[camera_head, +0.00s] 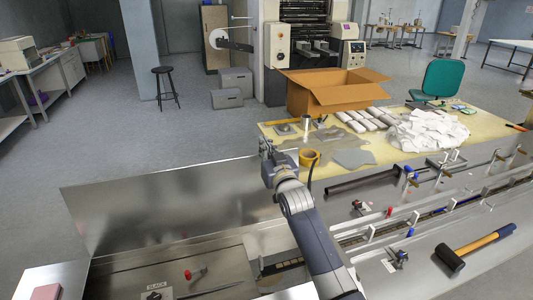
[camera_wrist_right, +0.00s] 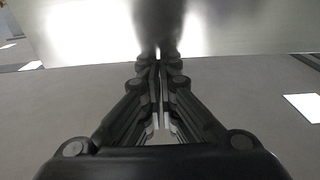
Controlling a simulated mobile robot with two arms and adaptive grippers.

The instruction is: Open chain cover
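The chain cover appears to be the large shiny metal panel (camera_head: 150,215) at the left of the machine. It stands steeply raised over a recessed bay (camera_head: 215,275). My right arm comes up from the bottom centre, and its gripper (camera_head: 265,147) is near the panel's upper right end. In the right wrist view, the fingers (camera_wrist_right: 158,58) are drawn together with only a thin gap, at the edge of a shiny metal surface (camera_wrist_right: 240,28). A dark reflection shows there. I see nothing between the fingers; contact with the edge is unclear. My left gripper is out of view.
A black and yellow mallet (camera_head: 470,250) lies on the machine top at right, near conveyor rails (camera_head: 420,215). A yellowish table (camera_head: 385,150) behind holds an open cardboard box (camera_head: 325,95), white packs and a tape roll (camera_head: 309,157). Open floor (camera_head: 90,130) lies beyond the panel.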

